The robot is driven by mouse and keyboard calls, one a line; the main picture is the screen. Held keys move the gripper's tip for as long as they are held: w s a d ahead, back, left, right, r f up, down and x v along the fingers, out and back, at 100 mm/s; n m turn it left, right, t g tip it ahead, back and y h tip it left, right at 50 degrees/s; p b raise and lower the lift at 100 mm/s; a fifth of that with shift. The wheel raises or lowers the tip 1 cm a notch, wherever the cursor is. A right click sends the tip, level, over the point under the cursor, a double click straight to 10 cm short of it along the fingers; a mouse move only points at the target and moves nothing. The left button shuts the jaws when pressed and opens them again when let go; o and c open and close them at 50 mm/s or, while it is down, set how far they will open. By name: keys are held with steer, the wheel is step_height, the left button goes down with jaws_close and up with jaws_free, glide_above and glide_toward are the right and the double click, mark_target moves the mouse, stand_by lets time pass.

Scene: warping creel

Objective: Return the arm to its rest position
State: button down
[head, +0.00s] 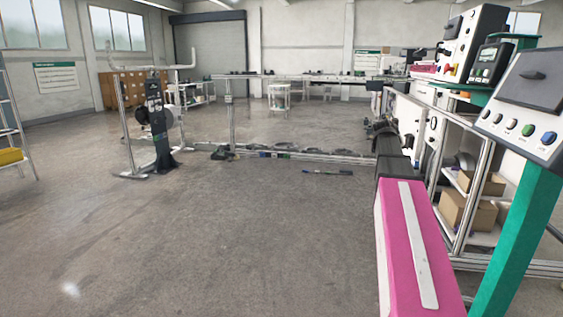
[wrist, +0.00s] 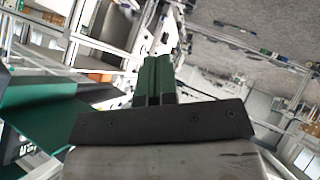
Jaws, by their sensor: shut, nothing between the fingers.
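My gripper (wrist: 157,62) shows in the wrist view. Its two green fingers lie side by side against each other beyond a dark plate, with nothing between them. In the head view my arm (head: 411,245), pink with a pale strip, reaches forward from the lower right. Its dark far end is beside the metal-framed shelving, and I cannot make out the fingers there.
Close on the right stand a control box (head: 527,100) on a teal post (head: 520,240) and a framed shelf with cardboard boxes (head: 453,210). A low metal rail (head: 300,154) crosses the floor ahead.

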steer(key=s+a+f+g+y, duration=0.1)
steer(key=s+a+f, duration=0.1)
steer(key=a+f, duration=0.35)
steer(key=s+a+f+g+y, duration=0.1)
steer(key=s+a+f, duration=0.1)
steer(key=f, duration=0.6)
steer(key=s+a+f+g+y, duration=0.2)
steer(key=s+a+f, duration=0.8)
steer(key=s+f, duration=0.1)
steer(key=s+a+f+n+g+y, duration=0.1)
steer(key=s+a+f+g+y, duration=0.2)
steer(key=s+a+f, duration=0.6)
step_height(320, 180, down, 6)
steer(key=s, duration=0.2)
steer(key=shift+s+a+r, duration=0.2)
steer(key=shift+s+a, duration=0.15)
steer(key=shift+s, duration=0.05)
